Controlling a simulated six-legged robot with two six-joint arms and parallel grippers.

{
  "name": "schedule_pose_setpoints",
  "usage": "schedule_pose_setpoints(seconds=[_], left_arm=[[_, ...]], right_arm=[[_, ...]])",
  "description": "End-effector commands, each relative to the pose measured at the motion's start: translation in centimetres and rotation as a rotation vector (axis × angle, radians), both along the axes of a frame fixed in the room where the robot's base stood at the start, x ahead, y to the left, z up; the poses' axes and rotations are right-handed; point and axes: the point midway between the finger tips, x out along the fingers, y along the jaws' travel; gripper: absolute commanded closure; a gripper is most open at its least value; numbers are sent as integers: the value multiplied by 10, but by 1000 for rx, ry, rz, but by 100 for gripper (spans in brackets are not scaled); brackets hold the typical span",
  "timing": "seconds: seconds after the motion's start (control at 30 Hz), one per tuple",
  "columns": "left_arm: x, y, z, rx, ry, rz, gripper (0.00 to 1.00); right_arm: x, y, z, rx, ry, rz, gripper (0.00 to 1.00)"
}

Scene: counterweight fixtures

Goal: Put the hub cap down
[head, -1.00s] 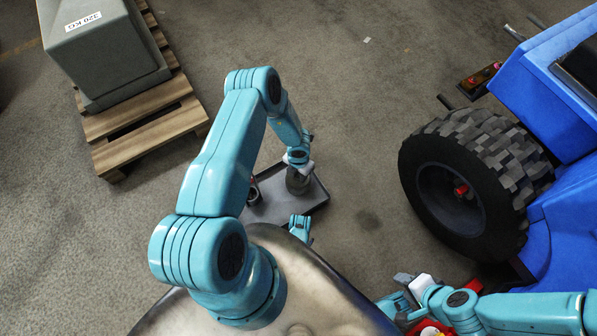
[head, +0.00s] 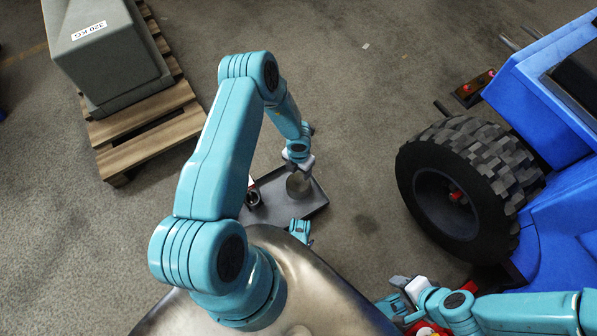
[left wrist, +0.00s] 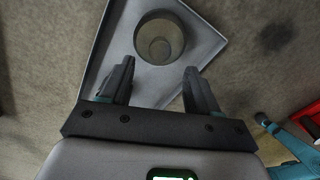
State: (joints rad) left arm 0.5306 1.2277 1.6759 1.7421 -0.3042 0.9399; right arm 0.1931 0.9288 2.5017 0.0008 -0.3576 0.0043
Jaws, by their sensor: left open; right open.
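The hub cap (head: 299,186) is a grey-brown round cup standing on a dark grey tray (head: 312,203) on the floor. In the left wrist view the hub cap (left wrist: 160,38) shows its round open rim, just beyond the fingertips. My left gripper (head: 299,164) is above the hub cap; in the left wrist view its two fingers (left wrist: 158,66) are spread with nothing between them. My right gripper (head: 400,288) is open at the lower right, away from the tray, near a red object (head: 428,328).
A dark ring-like part (head: 253,197) lies on the tray's left side. A blue vehicle (head: 545,105) with a large black wheel (head: 445,200) stands at right. A wooden pallet (head: 150,135) with a grey 320 KG weight (head: 105,60) is at upper left. Floor between is clear.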

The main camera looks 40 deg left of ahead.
Motion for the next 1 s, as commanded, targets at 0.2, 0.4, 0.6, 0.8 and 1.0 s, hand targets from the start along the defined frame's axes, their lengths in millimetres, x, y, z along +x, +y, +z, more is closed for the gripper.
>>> schedule_pose_setpoints(seconds=[0.2, 0.4, 0.6, 0.8, 1.0], left_arm=[[0, 0, 38, 0, 0, 0, 39], [-6, -12, 50, 7, 0, -204, 39], [-30, -69, 79, 23, -54, -1191, 39], [-71, -144, 119, 31, -237, -2267, 39], [-111, -191, 148, 55, -456, -2884, 39]], right_arm=[[-4, 3, 16, 2, 6, 14, 57], [-4, 4, 17, 3, 7, 17, 57], [-4, 4, 16, 3, 7, 17, 57], [-4, 4, 16, 3, 7, 15, 57], [-4, 4, 16, 3, 7, 15, 57]])
